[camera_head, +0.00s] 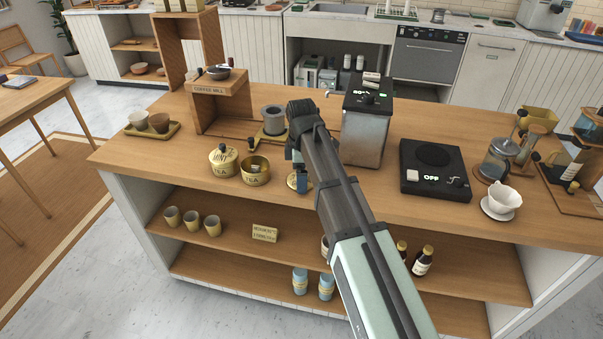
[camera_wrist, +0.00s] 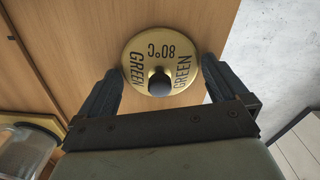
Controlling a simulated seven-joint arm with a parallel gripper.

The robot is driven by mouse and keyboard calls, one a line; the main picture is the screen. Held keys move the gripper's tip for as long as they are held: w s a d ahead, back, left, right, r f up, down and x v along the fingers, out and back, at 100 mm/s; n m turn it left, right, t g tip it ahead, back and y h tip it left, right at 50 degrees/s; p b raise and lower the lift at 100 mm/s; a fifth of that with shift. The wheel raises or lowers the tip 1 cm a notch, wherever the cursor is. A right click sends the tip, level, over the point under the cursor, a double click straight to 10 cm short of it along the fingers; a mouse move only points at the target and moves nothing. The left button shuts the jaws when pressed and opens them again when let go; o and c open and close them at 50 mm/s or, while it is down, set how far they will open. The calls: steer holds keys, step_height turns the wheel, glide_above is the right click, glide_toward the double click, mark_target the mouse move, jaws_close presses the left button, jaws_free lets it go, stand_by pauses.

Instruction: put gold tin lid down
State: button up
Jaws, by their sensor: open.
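The gold tin lid (camera_wrist: 137,62) is round, with a black knob and the words GREEN and 80°C. In the wrist view it lies between the fingers of my gripper (camera_wrist: 161,76), which are open with one on each side. In the head view the lid (camera_head: 292,182) is mostly hidden behind my gripper (camera_head: 297,170), near the counter's front edge. I cannot tell there whether it rests on the wood or on a tin. An open gold tin (camera_head: 256,178) marked TEA stands just left of it. A closed gold tin (camera_head: 222,169) marked MINT stands further left.
A metal machine (camera_head: 364,140) and a black hot plate (camera_head: 433,158) stand to the right. A tray with cups (camera_head: 170,133) is at the left. The counter's front edge (camera_head: 230,187) is close to the tins.

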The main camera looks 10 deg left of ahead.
step_height(320, 180, up, 12)
stand_by(0.6)
steer(key=shift+r, duration=0.1)
